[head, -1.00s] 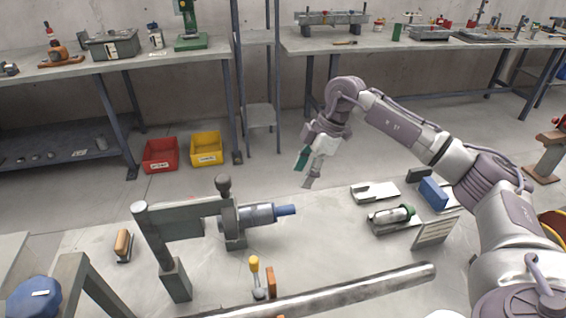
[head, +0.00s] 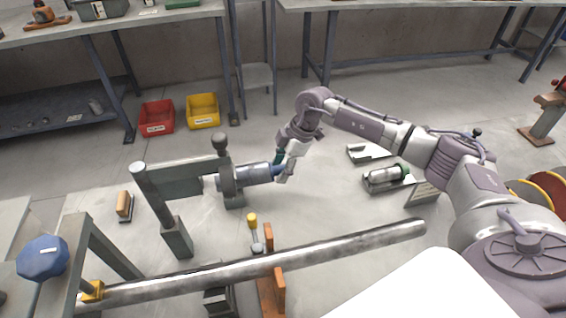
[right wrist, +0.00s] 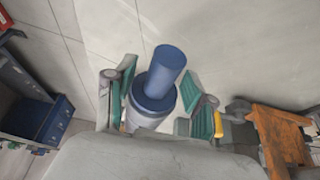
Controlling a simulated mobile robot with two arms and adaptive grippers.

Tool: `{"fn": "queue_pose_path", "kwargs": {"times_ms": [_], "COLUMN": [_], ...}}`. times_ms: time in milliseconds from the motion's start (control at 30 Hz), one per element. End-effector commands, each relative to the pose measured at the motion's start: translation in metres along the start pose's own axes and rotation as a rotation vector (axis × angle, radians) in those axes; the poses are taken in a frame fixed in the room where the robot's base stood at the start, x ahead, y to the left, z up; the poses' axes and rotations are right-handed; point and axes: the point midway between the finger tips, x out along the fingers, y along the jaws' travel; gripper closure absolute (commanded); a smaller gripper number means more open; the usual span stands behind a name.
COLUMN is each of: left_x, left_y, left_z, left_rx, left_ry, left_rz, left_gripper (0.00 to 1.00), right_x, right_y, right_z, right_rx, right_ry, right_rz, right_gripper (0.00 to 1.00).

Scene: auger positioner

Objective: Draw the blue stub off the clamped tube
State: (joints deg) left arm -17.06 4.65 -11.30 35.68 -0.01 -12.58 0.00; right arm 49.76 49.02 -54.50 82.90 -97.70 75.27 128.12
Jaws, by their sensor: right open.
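The blue stub (right wrist: 166,70) sticks out of the end of the clamped tube (head: 252,173), which lies level in the grey clamp (head: 230,186). In the right wrist view the tube's end (right wrist: 148,112) shows a dark blue collar around the stub's base. My right gripper (head: 281,172) is at the stub end of the tube in the head view. In the right wrist view its green-padded fingers (right wrist: 160,100) stand apart, one on each side of the stub and collar. I see no clear contact. My left gripper is not in view.
A long metal bar (head: 330,250) crosses the front on orange supports (head: 278,288). A yellow-topped lever (head: 252,220) stands below the tube. Red (head: 156,117) and yellow (head: 203,111) bins sit behind.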

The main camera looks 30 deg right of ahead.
Motion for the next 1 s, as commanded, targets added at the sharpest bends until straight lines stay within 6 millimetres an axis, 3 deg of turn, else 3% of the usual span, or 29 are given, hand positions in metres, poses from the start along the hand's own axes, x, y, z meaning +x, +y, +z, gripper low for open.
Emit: {"fn": "queue_pose_path", "kwargs": {"times_ms": [133,400,467,1000], "left_x": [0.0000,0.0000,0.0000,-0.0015], "left_y": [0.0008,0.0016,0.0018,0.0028], "left_z": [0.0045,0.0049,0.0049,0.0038], "left_rx": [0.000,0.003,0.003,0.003], "left_ry": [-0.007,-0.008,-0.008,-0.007], "left_rz": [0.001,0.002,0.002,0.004], "left_gripper": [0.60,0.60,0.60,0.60], "right_x": [0.0000,-0.0003,-0.0004,-0.0034], "right_y": [-0.0001,0.0000,0.0000,0.0015], "right_z": [0.0000,-0.0001,-0.0001,-0.0024], "right_rx": [0.000,0.000,0.000,-0.002], "right_ry": [0.000,0.000,0.000,0.005], "right_rz": [0.000,0.000,0.000,0.005], "right_gripper": [0.47,0.93,1.00,1.00]}}
